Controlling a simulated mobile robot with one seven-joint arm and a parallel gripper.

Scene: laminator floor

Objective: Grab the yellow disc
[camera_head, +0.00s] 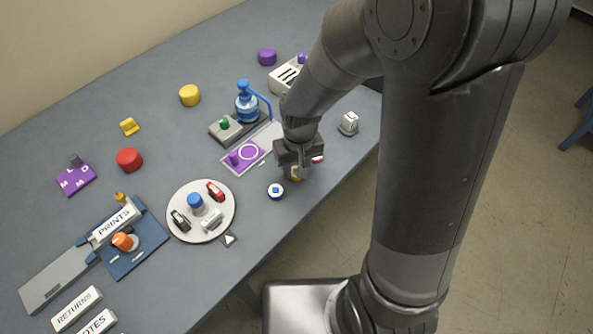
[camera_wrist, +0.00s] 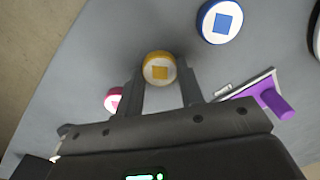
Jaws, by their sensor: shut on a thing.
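The yellow disc (camera_wrist: 160,68) has a white face with a yellow square on it, and shows at the tips of my gripper's fingers in the wrist view. My gripper (camera_wrist: 162,80) is shut on it, one finger at each side. In the head view my gripper (camera_head: 297,172) points down at the table's right part, and only a bit of the yellow disc (camera_head: 296,178) shows below it. I cannot tell whether the disc touches the table.
A blue-marked disc (camera_head: 276,191) lies just left of my gripper, and a pink disc (camera_wrist: 113,99) is close on the other side. The table's front edge is near.

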